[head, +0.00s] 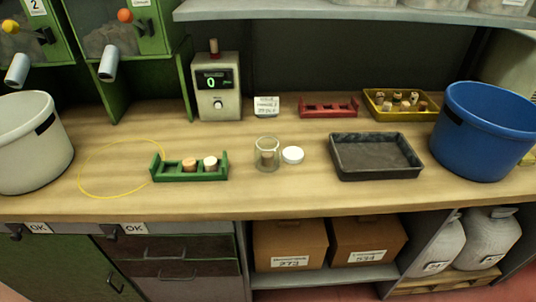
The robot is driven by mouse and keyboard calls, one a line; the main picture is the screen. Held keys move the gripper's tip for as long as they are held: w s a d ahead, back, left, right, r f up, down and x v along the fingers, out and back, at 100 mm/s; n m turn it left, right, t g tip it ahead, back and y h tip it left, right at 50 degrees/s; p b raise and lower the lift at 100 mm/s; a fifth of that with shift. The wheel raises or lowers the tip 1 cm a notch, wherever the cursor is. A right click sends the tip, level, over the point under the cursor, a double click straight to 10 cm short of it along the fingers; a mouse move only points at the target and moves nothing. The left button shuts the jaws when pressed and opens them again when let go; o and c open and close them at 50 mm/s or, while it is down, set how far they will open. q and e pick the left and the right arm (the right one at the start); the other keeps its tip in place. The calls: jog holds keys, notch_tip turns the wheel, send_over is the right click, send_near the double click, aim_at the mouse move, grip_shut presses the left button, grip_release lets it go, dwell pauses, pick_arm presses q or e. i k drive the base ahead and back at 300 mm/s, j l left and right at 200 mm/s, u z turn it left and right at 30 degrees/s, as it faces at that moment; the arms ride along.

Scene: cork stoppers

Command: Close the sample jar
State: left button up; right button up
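The sample jar (267,154) is a small clear glass jar standing upright on the wooden bench, near the middle. Its top looks open, and a brownish cork-like thing shows inside it. A round white lid (293,155) lies flat on the bench just right of the jar, close beside it. Neither of my grippers shows in the head view.
A green rack (190,178) with two corks stands left of the jar. A dark tray (376,157) lies to the right. A blue bucket (484,132) and white bucket (30,142) flank the bench. A grey device (217,88) stands behind. The bench front is clear.

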aim_at(267, 149)
jog(key=l+u, duration=0.35)
jog(key=k+l+u, duration=0.1)
jog(key=l+u, duration=0.25)
jog(key=k+l+u, duration=0.1)
jog(key=u, duration=0.25)
jog(key=l, duration=0.1)
